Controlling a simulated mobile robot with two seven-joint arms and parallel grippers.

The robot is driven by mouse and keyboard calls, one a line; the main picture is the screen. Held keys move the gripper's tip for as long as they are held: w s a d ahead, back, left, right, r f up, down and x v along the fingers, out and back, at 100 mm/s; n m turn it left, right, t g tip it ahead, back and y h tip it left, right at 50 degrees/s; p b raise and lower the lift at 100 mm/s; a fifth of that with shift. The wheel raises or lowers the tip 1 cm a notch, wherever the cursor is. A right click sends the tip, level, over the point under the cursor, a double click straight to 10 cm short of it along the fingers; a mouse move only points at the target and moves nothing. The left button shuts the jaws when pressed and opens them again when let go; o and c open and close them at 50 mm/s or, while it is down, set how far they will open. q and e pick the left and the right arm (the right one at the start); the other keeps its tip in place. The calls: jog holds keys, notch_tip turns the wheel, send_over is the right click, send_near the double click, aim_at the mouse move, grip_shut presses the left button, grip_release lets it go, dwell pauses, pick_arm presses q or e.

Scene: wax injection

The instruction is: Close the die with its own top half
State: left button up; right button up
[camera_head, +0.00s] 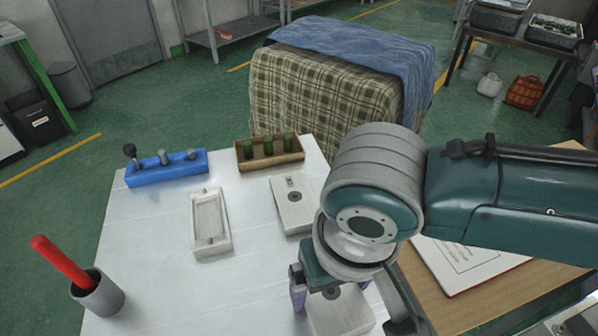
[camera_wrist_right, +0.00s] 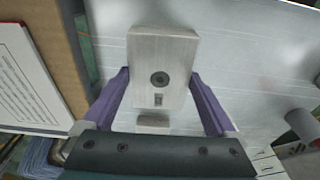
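A die base (camera_head: 197,226), a pale open tray-like half, lies on the white table in the head view. A flat block-shaped die half (camera_head: 302,217) with a round hole lies to its right. My right gripper (camera_wrist_right: 160,76) has its purple fingers shut on the sides of a similar grey block (camera_wrist_right: 160,52), which has a round hole and a small slot. It seems held above the table. That block also shows in the head view (camera_head: 343,312), partly hidden by my right arm. My left gripper is not in view.
A blue rack (camera_head: 165,176) with dark and grey tools and a wooden box (camera_head: 270,164) with green items stand at the back of the table. A grey cup (camera_head: 98,295) with a red stick stands at left. A document (camera_head: 468,262) lies at right. The front-left middle is clear.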

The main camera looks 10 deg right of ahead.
jog(key=c, duration=0.9)
jog(key=shift+c, duration=0.4)
jog(key=shift+r, duration=0.15)
